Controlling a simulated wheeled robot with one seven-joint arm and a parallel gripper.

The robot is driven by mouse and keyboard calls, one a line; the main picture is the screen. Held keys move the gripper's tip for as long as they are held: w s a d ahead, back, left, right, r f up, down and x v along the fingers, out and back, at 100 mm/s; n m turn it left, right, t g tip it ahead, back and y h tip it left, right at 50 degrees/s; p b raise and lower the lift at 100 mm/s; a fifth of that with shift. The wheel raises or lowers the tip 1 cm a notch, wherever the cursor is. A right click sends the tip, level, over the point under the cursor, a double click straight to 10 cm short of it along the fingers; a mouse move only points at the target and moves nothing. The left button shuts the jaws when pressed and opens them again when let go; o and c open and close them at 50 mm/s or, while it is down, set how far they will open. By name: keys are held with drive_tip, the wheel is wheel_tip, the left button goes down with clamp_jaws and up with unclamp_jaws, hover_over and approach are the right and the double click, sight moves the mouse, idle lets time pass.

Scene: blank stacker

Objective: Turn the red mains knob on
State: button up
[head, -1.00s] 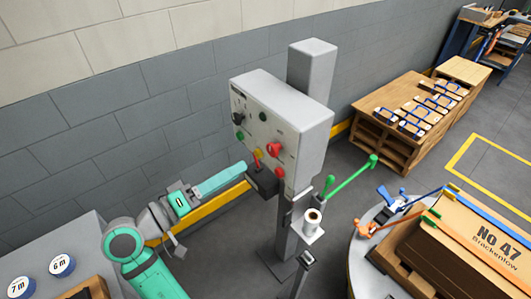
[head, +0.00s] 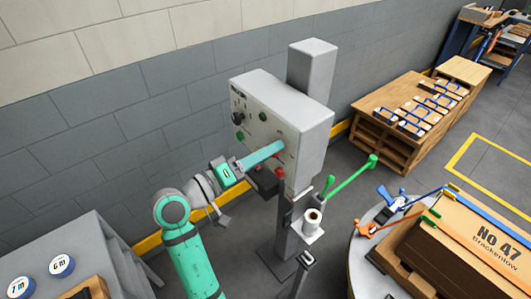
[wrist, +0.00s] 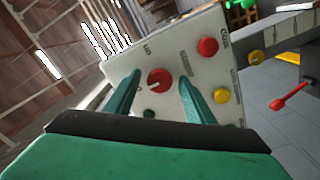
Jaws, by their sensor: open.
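The red mains knob (wrist: 159,80) is on the pale face of the control box (head: 262,98). It is round with a pale pointer mark, and in the wrist view it lies between my two green fingers. My gripper (wrist: 159,84) is open, one finger on either side of the knob; I cannot tell whether either touches it. In the head view my gripper (head: 283,147) reaches the right part of the box face and hides the knob.
A green-handled lever (head: 350,174) sticks out right of the post. A red lever (wrist: 290,98) shows at the wrist view's right.

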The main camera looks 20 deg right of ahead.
drive_tip(key=shift+c, duration=0.3)
drive_tip(key=c, duration=1)
